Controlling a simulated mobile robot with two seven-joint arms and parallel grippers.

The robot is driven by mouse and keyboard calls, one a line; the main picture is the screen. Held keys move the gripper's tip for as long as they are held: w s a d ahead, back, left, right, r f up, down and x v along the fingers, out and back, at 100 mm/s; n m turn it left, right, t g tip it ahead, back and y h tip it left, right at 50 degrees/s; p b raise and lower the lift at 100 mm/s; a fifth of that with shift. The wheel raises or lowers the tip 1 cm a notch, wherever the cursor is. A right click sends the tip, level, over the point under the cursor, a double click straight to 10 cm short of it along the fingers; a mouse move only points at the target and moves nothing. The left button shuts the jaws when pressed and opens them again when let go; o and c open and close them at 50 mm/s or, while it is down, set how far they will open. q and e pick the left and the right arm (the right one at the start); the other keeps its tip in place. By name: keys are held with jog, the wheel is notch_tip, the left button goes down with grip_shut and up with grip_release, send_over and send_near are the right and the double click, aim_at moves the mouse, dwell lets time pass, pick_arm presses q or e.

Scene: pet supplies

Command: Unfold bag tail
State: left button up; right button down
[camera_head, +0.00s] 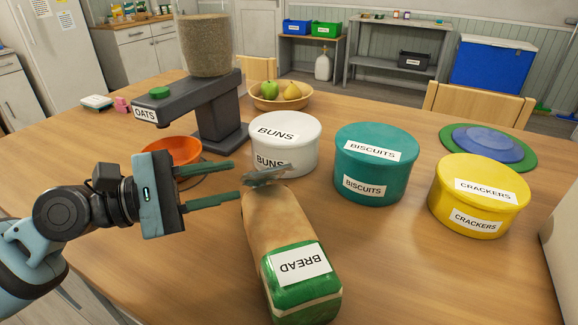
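A bread bag (285,235) lies on the table with its green end, labelled BREAD upside down, toward me. Its grey, bunched tail (265,178) is at the far end, close in front of the white BUNS tin, and seems bent over to one side. I cannot tell whether the tail touches the tin. My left gripper (237,181) is open and empty, its two dark green fingers pointing right. Its fingertips are just left of the tail, with one finger farther back and one nearer. My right gripper is not in view.
The BUNS tin (290,150), teal BISCUITS tin (376,175) and yellow CRACKERS tin (478,205) stand in a row behind and right. An OATS dispenser (217,125) stands over an orange bowl (170,150). A fruit bowl (281,103) is farther back. Table right of the bread is clear.

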aim_at(269, 169)
pick_arm(q)
jog(key=p+x, duration=0.1)
jog(key=x, duration=0.5)
jog(key=shift+d+r+p, duration=0.15)
jog(key=shift+p, duration=0.15)
jog(key=shift+x, duration=0.75)
grip_shut()
